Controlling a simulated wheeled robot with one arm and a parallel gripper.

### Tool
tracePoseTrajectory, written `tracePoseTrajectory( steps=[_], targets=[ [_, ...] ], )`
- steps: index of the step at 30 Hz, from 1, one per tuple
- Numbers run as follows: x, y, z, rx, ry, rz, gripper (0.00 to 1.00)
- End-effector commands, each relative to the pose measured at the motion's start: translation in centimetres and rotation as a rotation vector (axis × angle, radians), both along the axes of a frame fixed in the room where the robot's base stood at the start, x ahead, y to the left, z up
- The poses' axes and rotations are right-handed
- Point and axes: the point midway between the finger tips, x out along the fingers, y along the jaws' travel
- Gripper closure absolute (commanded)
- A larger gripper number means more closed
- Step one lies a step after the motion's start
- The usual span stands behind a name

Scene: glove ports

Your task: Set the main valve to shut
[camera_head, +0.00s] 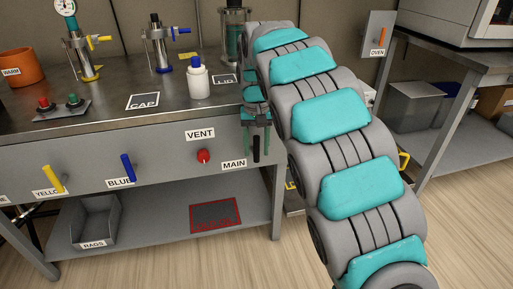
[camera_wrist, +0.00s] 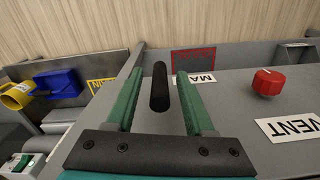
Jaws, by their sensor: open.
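The main valve has a black bar handle (camera_head: 257,149) on the bench's front panel, just right of the MAIN label (camera_head: 234,164). In the head view the handle stands upright, its upper part hidden by my gripper (camera_head: 256,140). In the wrist view the black handle (camera_wrist: 159,88) lies lengthwise between the two green fingers of my gripper (camera_wrist: 160,74). The fingers are open, with a visible gap on each side of the handle. I cannot tell how deep the fingers reach around it.
A red VENT knob (camera_head: 203,156) sits left of the main valve. Blue (camera_head: 127,167) and yellow (camera_head: 53,179) handles are farther left. A white bottle with a blue cap (camera_head: 197,80) stands on the bench top. A rags bin (camera_head: 97,221) is on the lower shelf.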

Motion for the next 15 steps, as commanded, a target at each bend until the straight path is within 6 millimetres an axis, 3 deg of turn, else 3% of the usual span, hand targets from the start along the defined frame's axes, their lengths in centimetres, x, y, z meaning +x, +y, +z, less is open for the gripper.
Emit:
tracePoseTrajectory(
  steps=[10, 15],
  targets=[
    [0.01, -0.01, -0.41, 0.0, -0.001, -0.001, 0.47],
    [0.0, -0.02, -0.39, 0.0, -0.001, -0.001, 0.65]
  ],
)
